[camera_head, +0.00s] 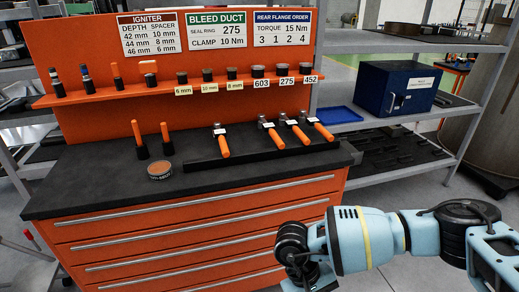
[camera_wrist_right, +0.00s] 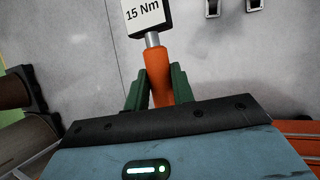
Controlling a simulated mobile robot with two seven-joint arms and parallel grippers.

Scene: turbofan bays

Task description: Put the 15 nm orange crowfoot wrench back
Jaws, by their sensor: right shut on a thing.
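The 15 Nm orange wrench (camera_wrist_right: 157,70) shows in the right wrist view, with an orange handle, a silver neck and a dark head bearing a white "15 Nm" label. My right gripper (camera_wrist_right: 156,92) is shut on its orange handle, between two green fingers. In the head view my right arm reaches in from the right, in front of the cabinet; the gripper and the held wrench cannot be made out there. The black wrench rack (camera_head: 246,157) lies on the worktop with several orange-handled wrenches in it. A wider bare stretch shows between its leftmost wrench (camera_head: 221,140) and the others. My left gripper is out of view.
The orange cabinet (camera_head: 190,232) has a dark worktop (camera_head: 95,185) with two orange-handled tools and a small round tin (camera_head: 160,170). An orange back panel holds a shelf (camera_head: 130,96) of sockets under signs. A blue box (camera_head: 398,88) and blue tray (camera_head: 337,115) stand on the right shelving.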

